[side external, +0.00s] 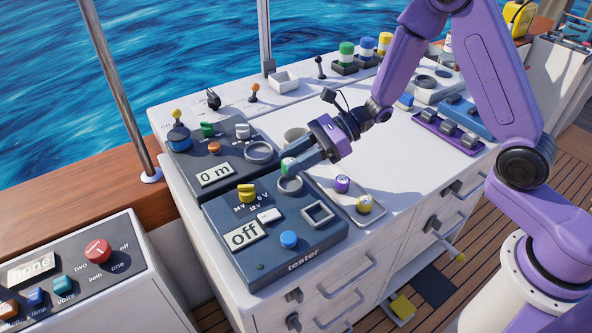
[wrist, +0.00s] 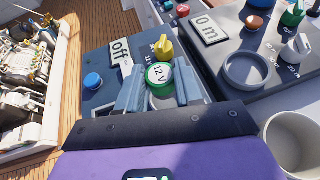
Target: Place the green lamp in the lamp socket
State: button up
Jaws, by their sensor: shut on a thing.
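My gripper (side external: 295,163) is shut on the green lamp (side external: 287,164), a small green-and-white piece. In the wrist view the green lamp (wrist: 160,75) shows a green rim and a white top marked "12 V", between the two fingers of my gripper (wrist: 158,92). In the side view the lamp is upright over the round grey ring socket (side external: 290,187) on the blue-grey tester box (side external: 262,262). I cannot tell whether its lower end is inside the ring or just above it; the fingers and lamp hide part of the ring.
The tester carries a yellow knob (side external: 247,192), an "off" display (side external: 245,235), a blue button (side external: 288,239) and a square socket (side external: 317,213). The neighbouring "0 m" box (side external: 216,174) has another ring (side external: 259,151). Purple (side external: 342,183) and yellow (side external: 364,204) pieces stand on a plate to the right.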

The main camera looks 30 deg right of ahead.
jog(key=shift+f, duration=1.8)
jog(key=shift+f, duration=0.1)
jog(key=o, duration=1)
